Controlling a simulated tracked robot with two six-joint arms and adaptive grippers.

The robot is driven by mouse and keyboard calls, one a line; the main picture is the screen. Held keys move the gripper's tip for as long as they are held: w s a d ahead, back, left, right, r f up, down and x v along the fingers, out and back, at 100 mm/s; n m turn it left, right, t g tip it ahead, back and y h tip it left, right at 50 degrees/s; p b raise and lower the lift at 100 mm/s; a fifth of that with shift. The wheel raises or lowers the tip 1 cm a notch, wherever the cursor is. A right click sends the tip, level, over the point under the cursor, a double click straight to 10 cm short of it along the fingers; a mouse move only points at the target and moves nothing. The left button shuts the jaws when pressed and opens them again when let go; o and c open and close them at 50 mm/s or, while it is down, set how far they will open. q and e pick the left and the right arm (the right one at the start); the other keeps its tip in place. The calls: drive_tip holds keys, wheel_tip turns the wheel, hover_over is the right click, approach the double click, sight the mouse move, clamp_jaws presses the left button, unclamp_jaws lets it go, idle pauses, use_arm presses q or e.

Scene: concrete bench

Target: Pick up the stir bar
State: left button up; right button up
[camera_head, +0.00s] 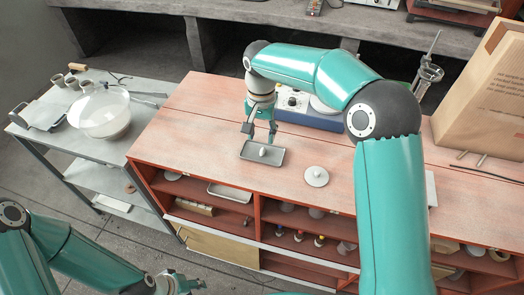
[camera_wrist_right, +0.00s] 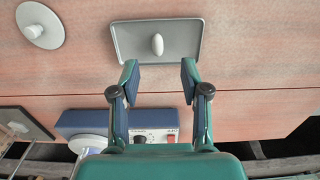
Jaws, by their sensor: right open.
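The stir bar (camera_head: 263,152) is a small white oval piece lying in a shallow grey metal tray (camera_head: 247,155) on the reddish bench top. In the right wrist view the stir bar (camera_wrist_right: 157,44) shows near the middle of the tray (camera_wrist_right: 128,52). My right gripper (camera_head: 260,138) is above the tray's back edge, open and empty. In the right wrist view its two fingers (camera_wrist_right: 159,76) are spread apart on either side of the stir bar's line, short of it. My left gripper (camera_head: 180,285) is at the bottom left, far from the tray; its jaw state is unclear.
A white disc with a knob (camera_head: 316,176) lies right of the tray. A blue-and-white device (camera_head: 308,115) with dials stands behind my right gripper. A large paper bag (camera_head: 487,95) is at the right. A metal cart (camera_head: 60,143) with a glass bowl (camera_head: 100,112) stands at the left.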

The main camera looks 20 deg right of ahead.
sight(263, 150)
drive_tip(key=shift+f, duration=0.6)
drive_tip(key=f, duration=0.2)
drive_tip(key=f+p, duration=0.1)
drive_tip(key=f, duration=0.1)
drive_tip(key=shift+d+f+p, duration=0.2)
drive_tip(key=shift+f+p, duration=0.1)
drive_tip(key=shift+f, duration=0.35)
drive_tip(key=c, duration=0.8)
